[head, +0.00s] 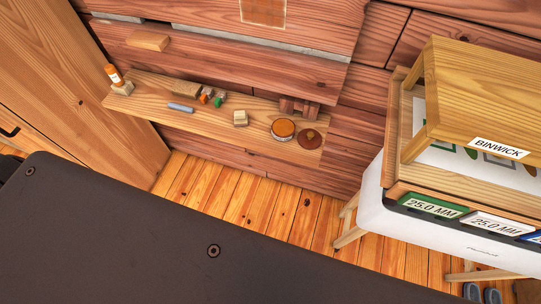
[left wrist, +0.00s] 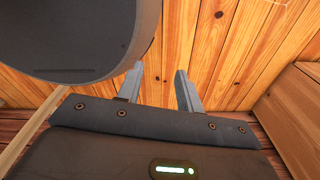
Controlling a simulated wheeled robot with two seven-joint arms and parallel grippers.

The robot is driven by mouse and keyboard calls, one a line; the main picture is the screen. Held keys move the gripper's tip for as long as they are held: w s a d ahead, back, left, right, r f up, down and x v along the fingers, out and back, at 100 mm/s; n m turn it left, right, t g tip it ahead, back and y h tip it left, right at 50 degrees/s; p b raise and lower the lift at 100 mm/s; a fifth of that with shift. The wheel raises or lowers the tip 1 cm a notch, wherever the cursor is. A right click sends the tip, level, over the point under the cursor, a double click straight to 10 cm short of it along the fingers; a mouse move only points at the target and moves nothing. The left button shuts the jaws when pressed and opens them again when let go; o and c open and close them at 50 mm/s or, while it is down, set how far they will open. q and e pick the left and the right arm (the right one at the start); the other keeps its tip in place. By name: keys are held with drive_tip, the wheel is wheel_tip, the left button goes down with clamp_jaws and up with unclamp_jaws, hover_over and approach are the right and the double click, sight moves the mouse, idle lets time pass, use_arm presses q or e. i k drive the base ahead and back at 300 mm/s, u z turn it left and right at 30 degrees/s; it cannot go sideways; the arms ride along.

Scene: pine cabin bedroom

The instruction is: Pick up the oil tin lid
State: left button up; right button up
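A wooden shelf (head: 160,96) runs along the log wall in the head view. Near its right end stands a low round tin (head: 284,129) with an orange-brown top. Next to it, a flat reddish-brown disc (head: 310,139) lies on the shelf; I cannot tell which of the two is the oil tin lid. My left gripper (left wrist: 158,78) shows only in the left wrist view. Its two grey fingers are apart with nothing between them, against wooden boards. Neither round thing shows in that view. My right gripper is in neither view.
The shelf also holds an orange-capped bottle (head: 114,75), a blue-grey bar (head: 181,107), a pale block (head: 240,118) and small coloured items. A white-fronted unit (head: 440,233) with a wooden stool-like piece (head: 490,95) stands at right. Plank floor (head: 250,202) lies below the shelf.

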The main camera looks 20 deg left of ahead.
sight(309, 139)
drive_tip(key=k, duration=0.65)
drive_tip(key=u, duration=0.65)
drive_tip(key=i, duration=1.35)
drive_tip(key=z, duration=0.65)
